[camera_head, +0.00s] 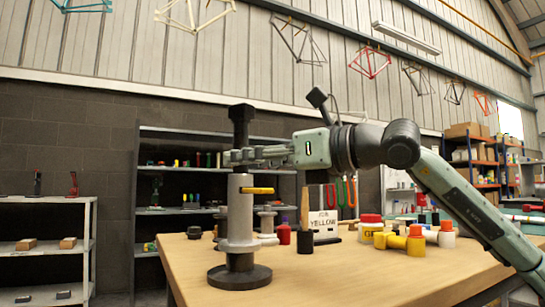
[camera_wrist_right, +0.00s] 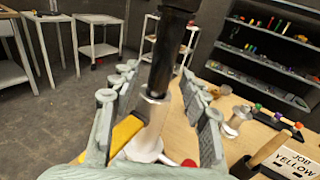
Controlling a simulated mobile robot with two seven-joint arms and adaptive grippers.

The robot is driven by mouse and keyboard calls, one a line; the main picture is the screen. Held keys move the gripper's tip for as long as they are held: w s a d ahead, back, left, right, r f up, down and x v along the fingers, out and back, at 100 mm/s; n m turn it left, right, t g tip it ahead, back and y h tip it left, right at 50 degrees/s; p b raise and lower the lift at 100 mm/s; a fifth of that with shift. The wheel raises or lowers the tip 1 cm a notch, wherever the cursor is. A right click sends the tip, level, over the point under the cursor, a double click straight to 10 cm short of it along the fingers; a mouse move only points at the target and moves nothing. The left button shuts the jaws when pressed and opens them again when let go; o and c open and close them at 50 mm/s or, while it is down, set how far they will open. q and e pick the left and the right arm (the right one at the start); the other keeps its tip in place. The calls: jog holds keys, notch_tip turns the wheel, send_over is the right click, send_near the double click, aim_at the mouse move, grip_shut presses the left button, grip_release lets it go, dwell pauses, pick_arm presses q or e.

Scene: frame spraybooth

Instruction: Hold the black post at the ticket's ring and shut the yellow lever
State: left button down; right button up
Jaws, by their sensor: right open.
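A black post (camera_head: 241,127) rises upright from a grey sleeve (camera_head: 240,212) on a round dark base (camera_head: 239,277) on the bench. The yellow lever (camera_head: 257,190) sticks out to the right from the sleeve, below my right gripper (camera_head: 243,156). That gripper is open at the post's height. In the right wrist view, the black post (camera_wrist_right: 168,60) stands between the open fingers, with gaps on the sides; the yellow lever (camera_wrist_right: 126,131) shows at lower left. The ticket (camera_head: 325,226) reads "JOB YELLOW". I cannot make out a ring on the post. My left gripper is not in view.
Several yellow, red and white fittings (camera_head: 415,240) and jars stand right of the ticket on the wooden bench (camera_head: 330,278). A wooden-handled tool (camera_head: 305,222) stands near it. Dark shelves (camera_head: 140,190) are behind. The bench front is clear.

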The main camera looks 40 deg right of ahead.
jog(key=v, duration=1.1)
jog(key=shift+s, duration=0.4)
